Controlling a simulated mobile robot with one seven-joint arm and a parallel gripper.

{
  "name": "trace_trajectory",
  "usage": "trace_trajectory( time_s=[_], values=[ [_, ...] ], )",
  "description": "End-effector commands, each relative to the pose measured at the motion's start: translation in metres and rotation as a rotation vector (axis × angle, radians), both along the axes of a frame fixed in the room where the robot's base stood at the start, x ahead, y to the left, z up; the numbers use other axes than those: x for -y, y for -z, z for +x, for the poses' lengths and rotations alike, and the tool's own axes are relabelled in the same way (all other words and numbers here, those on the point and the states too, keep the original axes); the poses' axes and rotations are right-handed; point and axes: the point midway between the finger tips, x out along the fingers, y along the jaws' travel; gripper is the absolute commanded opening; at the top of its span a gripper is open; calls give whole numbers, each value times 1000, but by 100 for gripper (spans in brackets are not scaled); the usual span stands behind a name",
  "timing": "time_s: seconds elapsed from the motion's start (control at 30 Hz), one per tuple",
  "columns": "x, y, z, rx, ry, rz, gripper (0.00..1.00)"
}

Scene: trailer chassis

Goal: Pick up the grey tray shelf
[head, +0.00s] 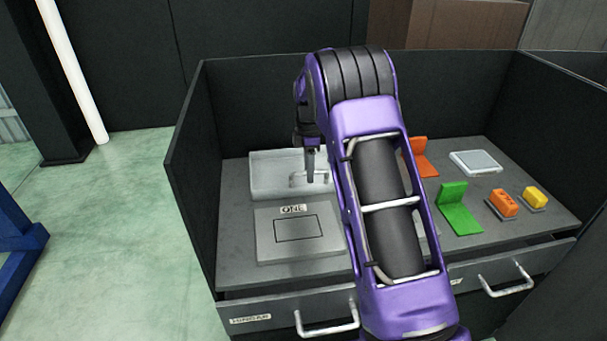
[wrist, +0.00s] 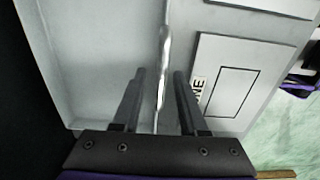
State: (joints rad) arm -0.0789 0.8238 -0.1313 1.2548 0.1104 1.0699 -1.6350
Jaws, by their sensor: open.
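The grey tray shelf (head: 265,172) is a shallow light-grey tray at the back left of the workbench. Part of it is hidden behind my arm. A metal bar handle (head: 302,181) is at its front. My gripper (head: 311,172) points down at this handle. In the wrist view, the tray (wrist: 95,55) fills the left side, and the handle (wrist: 163,65) runs between the two fingers of my gripper (wrist: 160,75). The fingers are apart, one on each side of the bar, with gaps. I cannot tell how far down they reach.
A grey plate labelled ONE (head: 300,233) lies in front of the tray. On the right are an orange bracket (head: 422,158), a green bracket (head: 460,207), a white square block (head: 475,162) and small orange and yellow blocks. Dark panels enclose the bench's back and sides.

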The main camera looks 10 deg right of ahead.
Motion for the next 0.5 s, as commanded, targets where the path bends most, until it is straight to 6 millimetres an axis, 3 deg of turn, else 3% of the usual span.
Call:
trace_trajectory(
  time_s=[0.17,0.4,0.5],
  values=[
    [1,13,-1,-2,0,-2,42],
    [1,49,-2,-2,0,-1,42],
    [1,53,-2,0,1,0,42]
  ],
)
